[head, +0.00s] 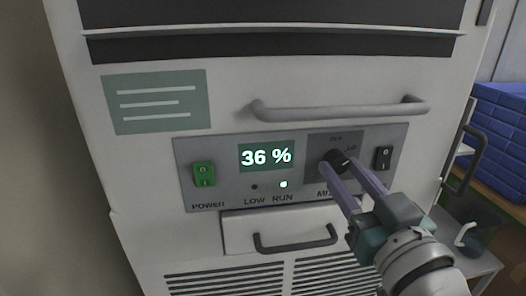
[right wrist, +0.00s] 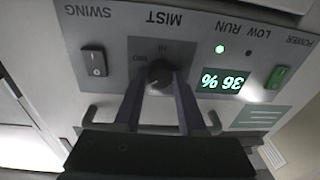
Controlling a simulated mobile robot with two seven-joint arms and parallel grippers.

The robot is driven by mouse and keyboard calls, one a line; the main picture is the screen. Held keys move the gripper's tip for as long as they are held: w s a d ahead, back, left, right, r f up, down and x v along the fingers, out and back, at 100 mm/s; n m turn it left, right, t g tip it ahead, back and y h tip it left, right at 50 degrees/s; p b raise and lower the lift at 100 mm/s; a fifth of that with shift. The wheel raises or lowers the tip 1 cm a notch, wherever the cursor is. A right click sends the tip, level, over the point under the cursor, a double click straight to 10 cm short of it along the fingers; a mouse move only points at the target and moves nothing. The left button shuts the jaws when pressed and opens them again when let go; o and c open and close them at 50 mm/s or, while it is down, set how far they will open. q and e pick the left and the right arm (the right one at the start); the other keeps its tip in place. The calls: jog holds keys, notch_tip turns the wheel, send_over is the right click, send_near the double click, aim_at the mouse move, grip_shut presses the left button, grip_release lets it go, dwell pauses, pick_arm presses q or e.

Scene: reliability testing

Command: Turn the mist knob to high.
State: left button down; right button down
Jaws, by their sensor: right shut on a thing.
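The mist knob (head: 334,160) is a round black knob on a dark square plate at the right of the control panel. In the right wrist view the knob (right wrist: 160,73) appears upside down under the word MIST, with small marks around it, one reading HI. My right gripper (head: 340,167) has two purple fingers, one on each side of the knob, shut on it. The fingers hide part of the knob and its plate. Which mark the knob points to is not clear. My left gripper is not in view.
The panel (head: 225,146) has a green power switch (head: 204,174), a display (head: 266,156) reading 36 %, a lit RUN light and a black switch (head: 383,158) close right of the knob. A grey bar handle (head: 335,112) juts out above; a drawer handle (head: 296,240) is below.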

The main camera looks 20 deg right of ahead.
jog(key=m+h, duration=0.1)
jog(key=m, duration=0.6)
jog(key=shift+a, duration=0.15)
jog(key=m, duration=0.3)
jog(key=m+h, duration=0.1)
jog(key=m, duration=0.3)
jog(key=shift+a+g, duration=0.1)
jog(key=shift+g, duration=0.2)
jog(key=m, duration=0.7)
jog(key=shift+w+r+g+h, duration=0.1)
jog(key=shift+g+h, duration=0.2)
jog(key=shift+h, duration=0.1)
jog(key=m, duration=0.4)
jog(key=shift+m, duration=0.3)
jog(key=shift+m+g, duration=0.3)
jog(key=shift+m, duration=0.3)
jog(key=shift+c, duration=2.4)
grip_release()
jog(key=shift+r, duration=0.1)
